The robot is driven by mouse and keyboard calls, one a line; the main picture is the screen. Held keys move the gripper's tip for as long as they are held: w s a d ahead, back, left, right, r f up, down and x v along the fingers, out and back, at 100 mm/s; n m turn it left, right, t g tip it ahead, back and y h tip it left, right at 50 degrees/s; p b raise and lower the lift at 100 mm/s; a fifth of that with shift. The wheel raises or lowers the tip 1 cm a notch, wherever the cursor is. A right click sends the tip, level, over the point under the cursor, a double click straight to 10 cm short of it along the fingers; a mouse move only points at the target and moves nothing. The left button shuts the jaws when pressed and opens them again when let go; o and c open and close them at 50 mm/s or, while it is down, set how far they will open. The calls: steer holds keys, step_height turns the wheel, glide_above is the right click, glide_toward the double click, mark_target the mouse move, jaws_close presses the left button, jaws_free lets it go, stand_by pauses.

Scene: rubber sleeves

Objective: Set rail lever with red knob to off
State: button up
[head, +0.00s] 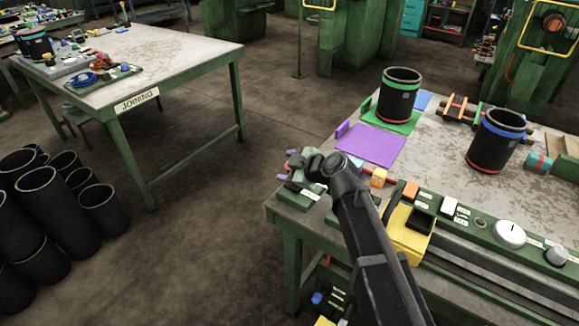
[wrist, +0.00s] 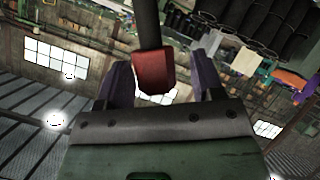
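The red knob (wrist: 154,72) sits at the end of a dark lever shaft (wrist: 148,22) in the wrist view. My gripper (wrist: 164,66) has its two purple fingers on either side of the knob. The knob lies close to the left finger, and a gap shows between it and the right finger, so the gripper is not closed on it. In the head view my gripper (head: 287,165) is at the near left corner of the right workbench.
The workbench (head: 450,150) carries black sleeves (head: 401,95) (head: 495,140), a purple mat (head: 372,146) and a green control rail (head: 470,218) with switches and dials. Another table (head: 160,55) stands left across clear floor.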

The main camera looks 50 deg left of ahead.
steer(key=shift+r, duration=0.1)
step_height(320, 180, up, 20)
steer(key=p, duration=2)
